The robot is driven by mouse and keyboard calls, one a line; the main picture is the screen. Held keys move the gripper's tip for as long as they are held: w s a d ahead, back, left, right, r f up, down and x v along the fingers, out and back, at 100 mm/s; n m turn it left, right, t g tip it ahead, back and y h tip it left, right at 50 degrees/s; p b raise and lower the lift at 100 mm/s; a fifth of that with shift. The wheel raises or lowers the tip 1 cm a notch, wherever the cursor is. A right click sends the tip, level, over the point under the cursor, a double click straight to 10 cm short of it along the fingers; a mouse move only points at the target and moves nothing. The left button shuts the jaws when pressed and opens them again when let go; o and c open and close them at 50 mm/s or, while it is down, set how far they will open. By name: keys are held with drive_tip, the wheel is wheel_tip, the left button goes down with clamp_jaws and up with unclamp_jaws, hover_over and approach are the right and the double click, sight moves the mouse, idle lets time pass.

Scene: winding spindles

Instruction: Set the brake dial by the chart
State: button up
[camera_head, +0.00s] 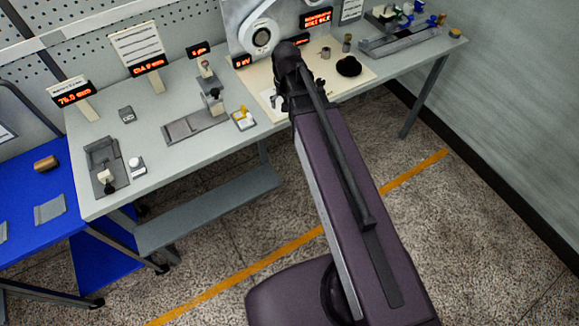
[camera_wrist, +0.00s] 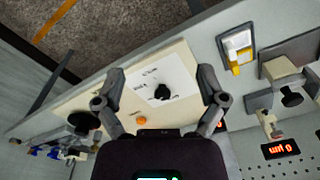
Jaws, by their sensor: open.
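The brake dial is probably the black knob (camera_wrist: 162,92) on a white plate with dark markings (camera_wrist: 150,76) in the wrist view. My gripper (camera_wrist: 161,74) is open, with one finger on each side of the knob and apart from it. I cannot tell its height above the plate. The marking text is too small to read surely. In the head view my arm hides most of the dial area. A white sheet with lines of text (camera_head: 138,45) stands at the back of the bench; I cannot tell whether it is the chart.
An orange button (camera_wrist: 141,120) sits beside the plate. A white tray with a yellow item (camera_wrist: 238,47) and grey fixtures stand nearby. On the cream board are a black round part (camera_head: 348,66) and small cylinders. Red displays (camera_head: 317,18) line the back. A blue table (camera_head: 40,200) adjoins the bench.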

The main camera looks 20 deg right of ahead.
drive_tip(key=s+f+n+b, duration=0.1)
drive_tip(key=s+f+b, duration=0.2)
drive_tip(key=f+b, duration=0.8)
drive_tip(key=s+a+f+n+b, duration=0.1)
drive_tip(key=s+f+b, duration=0.3)
drive_tip(key=f+b, duration=0.8)
drive_tip(key=shift+s+f+n, duration=0.2)
drive_tip(key=shift+f+n, duration=0.1)
drive_tip(key=shift+f, duration=0.05)
idle(0.3)
idle(0.5)
wheel_tip(320, 180, up, 13)
drive_tip(key=s+p, duration=0.1)
drive_tip(key=p, duration=1.2)
drive_tip(key=shift+g, duration=0.3)
